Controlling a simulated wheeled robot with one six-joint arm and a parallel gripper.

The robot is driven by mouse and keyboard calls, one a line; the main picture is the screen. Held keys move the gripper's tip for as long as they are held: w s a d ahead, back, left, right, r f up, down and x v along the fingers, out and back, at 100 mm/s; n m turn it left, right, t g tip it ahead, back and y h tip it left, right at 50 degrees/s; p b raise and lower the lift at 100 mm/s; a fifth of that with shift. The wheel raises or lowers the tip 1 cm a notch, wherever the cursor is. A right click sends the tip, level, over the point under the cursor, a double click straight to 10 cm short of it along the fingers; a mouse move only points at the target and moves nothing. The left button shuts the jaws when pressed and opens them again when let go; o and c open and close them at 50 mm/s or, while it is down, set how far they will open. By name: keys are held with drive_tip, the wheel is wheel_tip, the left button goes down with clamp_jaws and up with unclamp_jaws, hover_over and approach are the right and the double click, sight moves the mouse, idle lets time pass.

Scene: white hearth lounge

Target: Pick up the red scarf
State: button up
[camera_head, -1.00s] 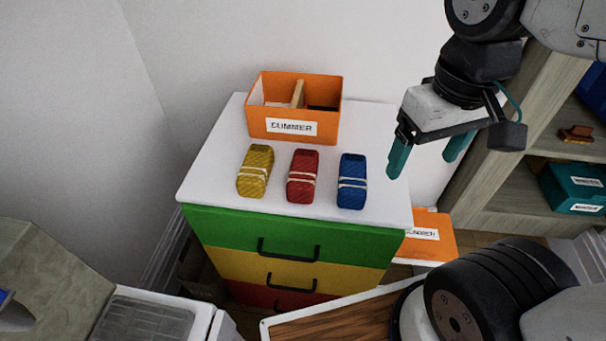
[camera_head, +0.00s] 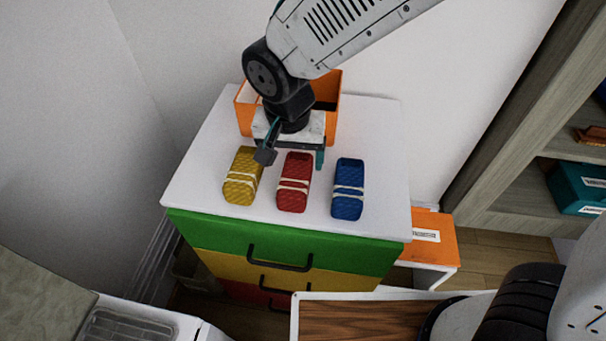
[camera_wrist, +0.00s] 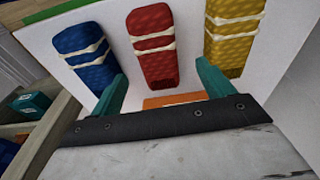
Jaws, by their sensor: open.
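The red scarf (camera_head: 294,182) is a rolled bundle with pale bands. It lies on the white cabinet top between the yellow scarf (camera_head: 243,176) and the blue scarf (camera_head: 348,189). In the wrist view the red scarf (camera_wrist: 154,46) shows ahead of and between the two teal fingers. My gripper (camera_head: 295,155) is open and empty, over the cabinet at the far end of the red scarf. It also shows in the wrist view (camera_wrist: 160,88). I cannot tell its exact height above the scarf.
An orange box (camera_head: 327,92) stands at the back of the cabinet top (camera_head: 380,140), partly hidden by my arm. The scarves lie close on both sides of the red one. A wooden shelf (camera_head: 505,120) stands further right.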

sight(295, 173)
drive_tip(key=f, duration=0.5)
drive_tip(key=w+f, duration=0.1)
drive_tip(key=f, duration=0.1)
drive_tip(key=shift+d+f, duration=0.25)
drive_tip(key=shift+f, duration=0.15)
drive_tip(key=c, duration=1.1)
